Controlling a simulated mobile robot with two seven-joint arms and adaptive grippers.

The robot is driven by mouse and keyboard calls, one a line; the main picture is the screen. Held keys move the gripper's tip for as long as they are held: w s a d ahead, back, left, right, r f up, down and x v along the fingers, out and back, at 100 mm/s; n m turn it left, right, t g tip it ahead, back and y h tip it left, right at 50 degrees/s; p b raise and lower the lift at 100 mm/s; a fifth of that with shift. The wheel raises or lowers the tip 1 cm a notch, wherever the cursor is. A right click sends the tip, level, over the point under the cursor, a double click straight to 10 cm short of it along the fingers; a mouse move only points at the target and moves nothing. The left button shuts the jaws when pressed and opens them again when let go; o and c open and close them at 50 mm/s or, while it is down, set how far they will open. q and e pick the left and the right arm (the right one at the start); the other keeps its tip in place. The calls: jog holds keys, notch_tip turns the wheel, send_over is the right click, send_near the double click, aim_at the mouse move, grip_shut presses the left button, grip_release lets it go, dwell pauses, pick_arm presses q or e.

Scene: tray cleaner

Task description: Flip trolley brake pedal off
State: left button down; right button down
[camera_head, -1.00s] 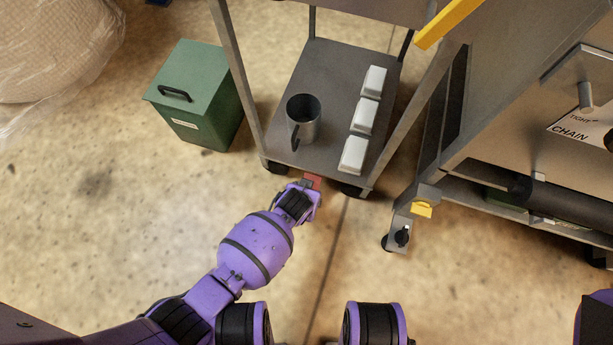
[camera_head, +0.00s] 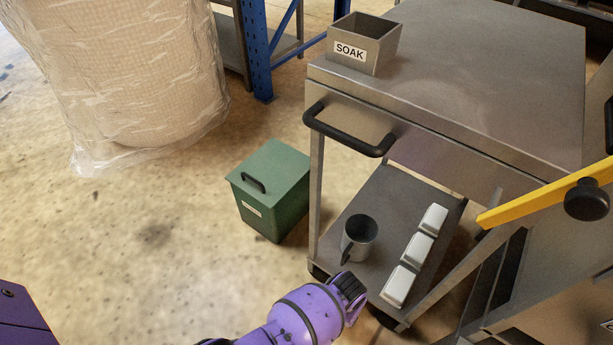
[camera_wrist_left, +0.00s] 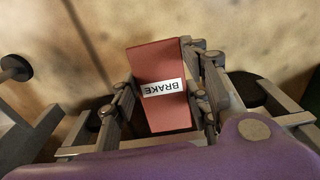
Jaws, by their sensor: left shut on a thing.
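The steel trolley (camera_head: 450,95) stands right of centre in the head view, with a black push handle (camera_head: 350,130) on its near side. My left gripper (camera_head: 352,292) is low at the near edge of the trolley's bottom shelf. In the left wrist view the red brake pedal (camera_wrist_left: 158,62) carries a white BRAKE label. The fingers of the left gripper (camera_wrist_left: 163,100) are on both sides of the pedal, shut on it. In the head view the pedal is hidden behind my gripper and wrist. My right gripper is out of view.
A metal mug (camera_head: 360,236) and several white blocks (camera_head: 418,248) sit on the bottom shelf (camera_head: 385,205). A SOAK bin (camera_head: 378,42) stands on top. A green box (camera_head: 275,190) is left of the trolley. A yellow bar (camera_head: 545,197) juts in from the right.

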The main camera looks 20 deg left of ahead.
pick_arm(q)
jog(key=shift+w+d+r+g, duration=0.15)
jog(key=shift+d+r+g, duration=0.05)
jog(key=shift+r+g, duration=0.2)
jog(key=shift+r+p, duration=0.3)
jog(key=shift+p, duration=0.25)
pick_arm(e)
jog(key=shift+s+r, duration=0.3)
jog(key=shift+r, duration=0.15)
pick_arm(q)
jog(key=shift+w, duration=0.1)
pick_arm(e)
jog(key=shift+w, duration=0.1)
pick_arm(q)
jog(key=c, duration=1)
grip_release()
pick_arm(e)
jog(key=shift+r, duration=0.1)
pick_arm(q)
jog(key=shift+w+r, duration=0.1)
jog(key=shift+r, duration=0.05)
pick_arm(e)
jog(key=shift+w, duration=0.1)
pick_arm(q)
notch_tip(320, 180, up, 12)
jog(key=shift+f, duration=0.1)
jog(key=shift+f, duration=0.1)
